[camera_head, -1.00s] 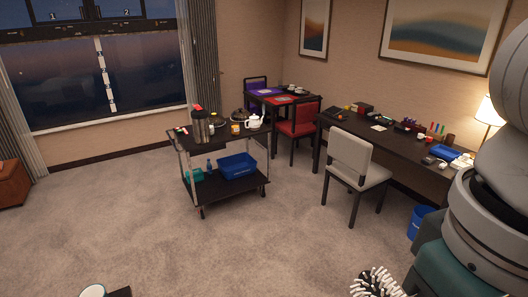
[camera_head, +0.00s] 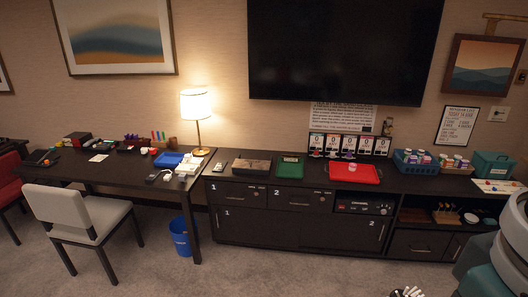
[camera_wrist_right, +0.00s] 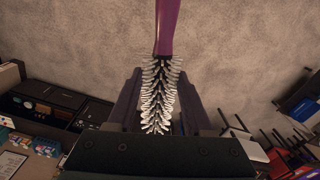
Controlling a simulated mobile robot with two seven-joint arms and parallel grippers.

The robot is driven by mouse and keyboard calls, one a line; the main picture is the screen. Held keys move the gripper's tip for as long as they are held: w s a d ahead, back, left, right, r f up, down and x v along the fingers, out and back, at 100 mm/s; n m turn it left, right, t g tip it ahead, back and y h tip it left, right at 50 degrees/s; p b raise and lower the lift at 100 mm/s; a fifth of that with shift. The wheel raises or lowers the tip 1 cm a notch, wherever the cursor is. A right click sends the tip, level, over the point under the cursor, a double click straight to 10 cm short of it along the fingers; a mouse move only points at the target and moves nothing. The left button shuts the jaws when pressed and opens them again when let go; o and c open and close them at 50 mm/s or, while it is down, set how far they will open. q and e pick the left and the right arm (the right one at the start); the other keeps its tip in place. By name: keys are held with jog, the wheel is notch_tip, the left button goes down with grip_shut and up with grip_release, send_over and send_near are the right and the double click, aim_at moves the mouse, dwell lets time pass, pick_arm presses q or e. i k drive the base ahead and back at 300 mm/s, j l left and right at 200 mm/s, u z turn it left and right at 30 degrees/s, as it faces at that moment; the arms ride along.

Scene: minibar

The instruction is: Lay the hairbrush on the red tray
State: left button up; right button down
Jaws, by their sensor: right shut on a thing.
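The hairbrush (camera_wrist_right: 167,25) has a purple handle and white bristles. In the right wrist view my right gripper (camera_wrist_right: 159,95) is shut on its bristled part, with the handle pointing away from the gripper. In the head view only some white bristles (camera_head: 407,292) show at the bottom edge. The red tray (camera_head: 368,177) lies on the dark cabinet under the television, well beyond the brush. A small pale item (camera_head: 351,167) is on the tray. My left gripper is not in view.
The dark cabinet (camera_head: 290,228) also bears a green tray (camera_head: 289,168), a row of number cards (camera_head: 347,144) and a blue basket (camera_head: 418,170). A desk with a lamp (camera_head: 196,106), a pale chair (camera_head: 82,215) and a blue bin (camera_head: 181,235) stand left. Carpet in front is clear.

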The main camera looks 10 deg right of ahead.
aim_at(358, 177)
jog(key=i+l+z, duration=0.3)
jog(key=i, duration=0.3)
jog(key=i+l+z, duration=0.3)
jog(key=i, duration=0.3)
jog(key=i+z, duration=0.3)
jog(key=i, duration=2.25)
jog(key=i+l+u, duration=0.15)
jog(key=i+u, duration=0.15)
jog(key=i, duration=0.55)
